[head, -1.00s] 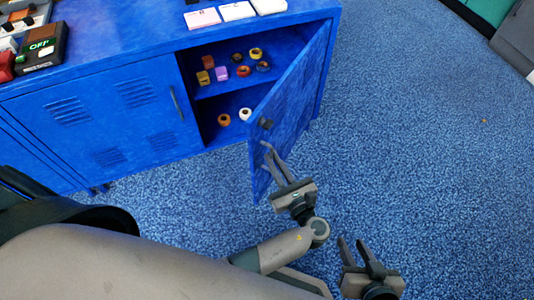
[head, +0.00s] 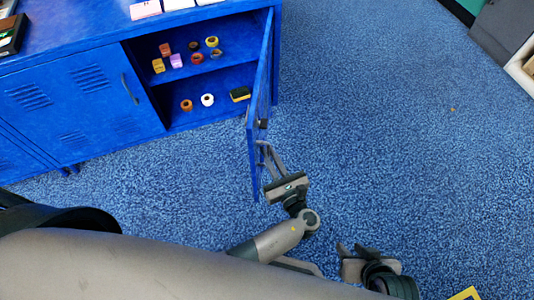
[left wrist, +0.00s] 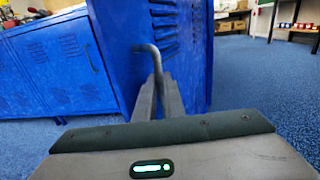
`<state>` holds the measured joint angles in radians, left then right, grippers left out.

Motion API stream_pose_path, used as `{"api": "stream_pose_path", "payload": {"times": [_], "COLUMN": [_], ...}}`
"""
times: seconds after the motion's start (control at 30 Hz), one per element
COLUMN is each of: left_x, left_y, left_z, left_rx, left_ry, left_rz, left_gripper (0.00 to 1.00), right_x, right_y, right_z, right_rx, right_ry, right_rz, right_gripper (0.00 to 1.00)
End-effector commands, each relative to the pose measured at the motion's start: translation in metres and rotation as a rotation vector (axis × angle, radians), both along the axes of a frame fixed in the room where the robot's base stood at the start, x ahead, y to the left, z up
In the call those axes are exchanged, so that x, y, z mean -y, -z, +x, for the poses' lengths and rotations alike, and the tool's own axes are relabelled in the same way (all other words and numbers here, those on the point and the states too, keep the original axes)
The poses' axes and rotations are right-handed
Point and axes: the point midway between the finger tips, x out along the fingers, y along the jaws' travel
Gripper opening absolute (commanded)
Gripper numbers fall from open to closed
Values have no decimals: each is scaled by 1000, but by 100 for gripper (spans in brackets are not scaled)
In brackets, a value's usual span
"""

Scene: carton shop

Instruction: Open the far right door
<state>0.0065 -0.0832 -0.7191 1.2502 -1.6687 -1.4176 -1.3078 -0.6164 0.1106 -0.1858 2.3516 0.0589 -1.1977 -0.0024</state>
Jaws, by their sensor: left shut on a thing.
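The far right door (head: 260,95) of the blue cabinet stands swung well out, seen nearly edge-on in the head view. It also fills the middle of the left wrist view (left wrist: 185,50). My left gripper (head: 265,148) is at the door's free edge, its fingers shut on the bent grey door handle (left wrist: 153,55). The part of the handle between the fingers is hidden. My right gripper (head: 357,248) is low over the floor at the lower right, empty, with its fingers apart.
The open compartment holds two shelves with several small coloured rolls and blocks, and a yellow-black item (head: 240,95). The neighbouring door (head: 75,95) is shut. Carpet (head: 400,120) right of the door is clear. A yellow-edged object (head: 466,294) shows at the bottom right.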

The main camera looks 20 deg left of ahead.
Motion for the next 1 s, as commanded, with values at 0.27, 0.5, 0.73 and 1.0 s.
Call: {"api": "stream_pose_path", "payload": {"times": [0.27,0.5,0.73,1.0], "left_x": [0,0,0,2], "left_y": [-5,-5,-3,-2], "left_z": [8,8,6,3], "left_rx": [11,10,7,4], "left_ry": [11,11,9,9], "left_rz": [4,3,2,1], "left_gripper": [0,14,28,28], "right_x": [1,0,0,1], "right_y": [0,0,0,0], "right_z": [-1,-1,0,0], "right_rx": [-6,-7,-6,-6], "right_ry": [0,3,3,2], "right_rz": [-3,-1,-1,-2], "right_gripper": [31,31,31,31]}}
